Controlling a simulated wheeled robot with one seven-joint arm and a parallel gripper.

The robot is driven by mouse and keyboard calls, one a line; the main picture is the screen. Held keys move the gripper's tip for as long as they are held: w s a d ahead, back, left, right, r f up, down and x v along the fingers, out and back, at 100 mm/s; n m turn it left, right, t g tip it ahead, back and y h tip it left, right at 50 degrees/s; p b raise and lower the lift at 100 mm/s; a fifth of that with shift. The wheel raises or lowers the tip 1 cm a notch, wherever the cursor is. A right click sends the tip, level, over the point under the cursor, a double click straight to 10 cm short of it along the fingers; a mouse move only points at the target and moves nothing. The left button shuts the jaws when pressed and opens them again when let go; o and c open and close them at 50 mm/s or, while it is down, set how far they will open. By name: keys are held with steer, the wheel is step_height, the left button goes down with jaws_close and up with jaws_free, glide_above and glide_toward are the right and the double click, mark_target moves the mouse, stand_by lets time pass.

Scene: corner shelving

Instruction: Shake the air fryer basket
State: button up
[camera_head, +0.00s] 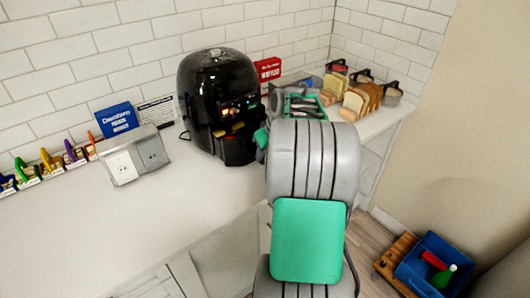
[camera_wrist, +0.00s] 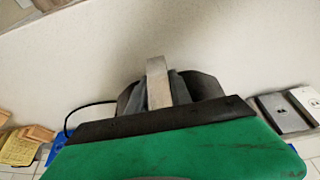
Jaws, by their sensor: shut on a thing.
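The black air fryer (camera_head: 212,85) stands on the white counter against the tiled wall, its small display lit. Its dark basket (camera_head: 239,149) is low at the front, with some yellow showing just above it; how far out it sits I cannot tell. My gripper (camera_wrist: 158,88) is at the basket's front and is shut. A pale upright bar (camera_wrist: 157,82) shows between the dark fingers, seemingly the basket handle. In the head view my arm hides most of the gripper and the grasp.
A grey socket box (camera_head: 133,155) and a blue sign (camera_head: 112,119) stand left of the fryer. Bread loaves (camera_head: 361,100) and a red sign (camera_head: 267,70) are to the right. A blue crate (camera_head: 433,262) sits on the floor. The left front counter is clear.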

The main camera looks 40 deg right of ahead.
jaws_close()
stand_by(0.8)
